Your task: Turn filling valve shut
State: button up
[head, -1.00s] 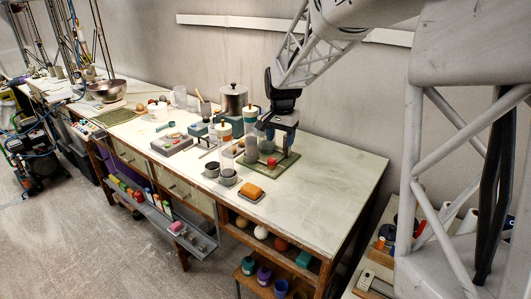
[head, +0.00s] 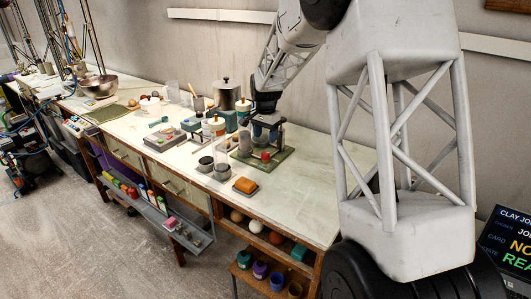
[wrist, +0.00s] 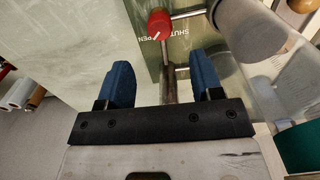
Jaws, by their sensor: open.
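The filling valve has a red knob (wrist: 159,22) on a metal stem over a green base plate (wrist: 178,45). The plate carries lettering that reads SHUT and, partly hidden, what looks like OPEN. In the head view the red knob (head: 265,156) shows small above the green plate (head: 284,154). My gripper (wrist: 160,66) is open, with its two blue fingers apart. In the wrist view the knob lies ahead of the fingertips, roughly between their lines, and nothing is gripped. A metal rod shows between the fingers. In the head view my gripper (head: 266,130) hangs above the plate.
A clear cylinder (wrist: 250,25) stands close right of the knob. An orange sponge-like block (head: 245,185) on a dark tray sits in front. Jars, cups and a metal canister (head: 226,94) crowd the bench to the left. The bench top (head: 315,180) is bare to the right.

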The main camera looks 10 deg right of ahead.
aim_at(266, 153)
jog(key=shift+f, duration=3.9)
jog(key=c, duration=0.9)
